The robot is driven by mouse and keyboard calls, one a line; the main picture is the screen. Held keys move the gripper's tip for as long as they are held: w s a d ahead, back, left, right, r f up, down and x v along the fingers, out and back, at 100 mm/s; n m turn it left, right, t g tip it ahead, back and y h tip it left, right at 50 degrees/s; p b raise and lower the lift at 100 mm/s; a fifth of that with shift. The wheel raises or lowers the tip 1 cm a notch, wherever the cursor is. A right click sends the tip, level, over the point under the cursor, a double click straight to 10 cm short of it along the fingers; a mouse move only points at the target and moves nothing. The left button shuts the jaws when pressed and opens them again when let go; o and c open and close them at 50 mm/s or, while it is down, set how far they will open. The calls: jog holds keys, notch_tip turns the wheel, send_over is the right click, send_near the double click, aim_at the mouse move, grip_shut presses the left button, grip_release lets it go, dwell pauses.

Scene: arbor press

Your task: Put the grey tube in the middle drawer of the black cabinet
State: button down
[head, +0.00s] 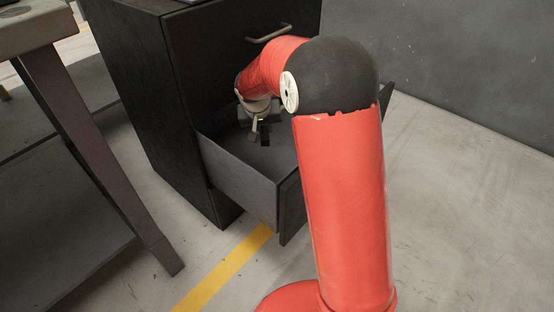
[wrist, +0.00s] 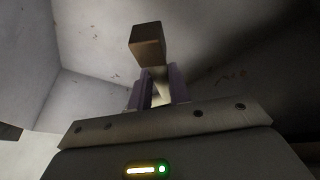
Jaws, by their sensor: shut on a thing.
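The black cabinet (head: 135,75) stands at the back with one drawer (head: 240,180) pulled out, below a closed drawer front with a handle (head: 268,33). My gripper (head: 259,132) points down into the open drawer, near its back. In the wrist view my gripper (wrist: 158,88) is shut on the grey tube (wrist: 148,45), a short, square-ended piece that looks brownish there and sticks out past the fingertips. The drawer's pale floor and walls surround it. I cannot tell whether the tube touches the floor. In the head view the tube is too small and dark to make out clearly.
A table with a slanting leg (head: 95,150) stands at the left, close to the cabinet. A grey wall (head: 470,60) is at the back right. The floor (head: 455,210) at the right is clear. My arm hides the right part of the drawer.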

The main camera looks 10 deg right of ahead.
jog(key=shift+w+a+f+b, duration=0.1)
jog(key=shift+w+f+b, duration=0.05)
jog(key=shift+f, duration=0.3)
jog(key=shift+w+f+b, duration=0.1)
jog(key=shift+f+b, duration=0.05)
jog(key=shift+f, duration=0.3)
notch_tip(320, 180, down, 9)
jog(key=shift+f+b, duration=0.1)
jog(key=shift+b, duration=0.8)
jog(key=shift+f, duration=0.15)
jog(key=shift+f+b, duration=0.35)
jog(key=shift+b, duration=0.2)
jog(key=shift+f, duration=0.15)
jog(key=c, duration=1.3)
grip_release()
